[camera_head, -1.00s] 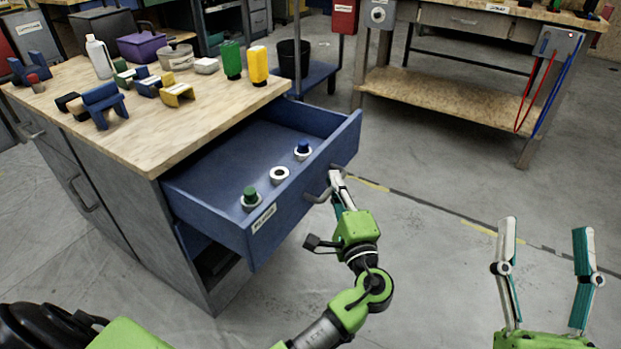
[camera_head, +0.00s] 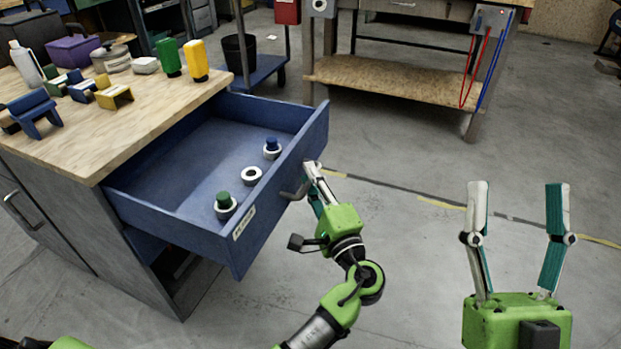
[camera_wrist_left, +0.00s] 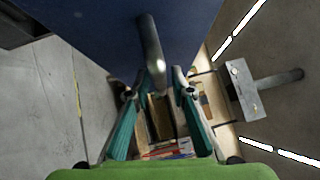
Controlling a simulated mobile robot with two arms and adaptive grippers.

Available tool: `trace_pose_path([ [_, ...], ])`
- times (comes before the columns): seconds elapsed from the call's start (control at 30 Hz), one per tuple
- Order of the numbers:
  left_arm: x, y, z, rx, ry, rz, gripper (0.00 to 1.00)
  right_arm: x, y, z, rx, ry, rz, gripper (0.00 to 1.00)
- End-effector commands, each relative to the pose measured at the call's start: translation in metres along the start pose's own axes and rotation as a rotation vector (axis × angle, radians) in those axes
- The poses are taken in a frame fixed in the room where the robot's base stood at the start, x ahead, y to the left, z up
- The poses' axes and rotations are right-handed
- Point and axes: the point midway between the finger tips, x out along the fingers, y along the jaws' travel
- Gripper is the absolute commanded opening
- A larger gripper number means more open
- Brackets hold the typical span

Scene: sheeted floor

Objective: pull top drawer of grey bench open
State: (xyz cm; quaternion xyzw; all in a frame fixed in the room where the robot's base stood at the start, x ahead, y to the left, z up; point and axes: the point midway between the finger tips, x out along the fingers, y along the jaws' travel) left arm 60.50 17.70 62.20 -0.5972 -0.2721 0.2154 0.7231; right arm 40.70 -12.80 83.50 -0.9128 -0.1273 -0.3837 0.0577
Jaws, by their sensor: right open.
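The grey bench (camera_head: 70,222) stands at the left with a wooden top. Its blue top drawer (camera_head: 150,222) is pulled far out. A curved grey handle (camera_head: 291,195) is on the drawer front. My left gripper (camera_head: 312,172) is at this handle, its fingers close together. The contact itself is partly hidden. My right gripper (camera_head: 518,190) is open and empty above the floor, at the right.
Bottles and blocks stand on the bench top (camera_head: 95,135). Another workbench (camera_head: 390,80) is behind. Floor at right is clear.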

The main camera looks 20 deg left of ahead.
Motion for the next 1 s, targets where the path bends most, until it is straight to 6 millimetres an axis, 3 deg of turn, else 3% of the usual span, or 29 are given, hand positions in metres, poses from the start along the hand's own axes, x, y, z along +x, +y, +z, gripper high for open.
trace_pose_path([
  [0.43, -0.007, 0.000, 0.000, 0.001, 0.001, -0.001, 0.26, 0.000, 0.000, 0.000, 0.001, -0.002, 0.000, 0.59],
  [0.8, -0.061, 0.001, 0.000, 0.000, 0.001, 0.002, 0.26, 0.000, 0.000, 0.000, 0.000, -0.002, 0.000, 0.59],
  [1.0, -0.079, 0.001, -0.001, -0.002, 0.002, 0.004, 0.26, 0.000, 0.000, 0.000, 0.000, -0.002, 0.000, 0.59],
])
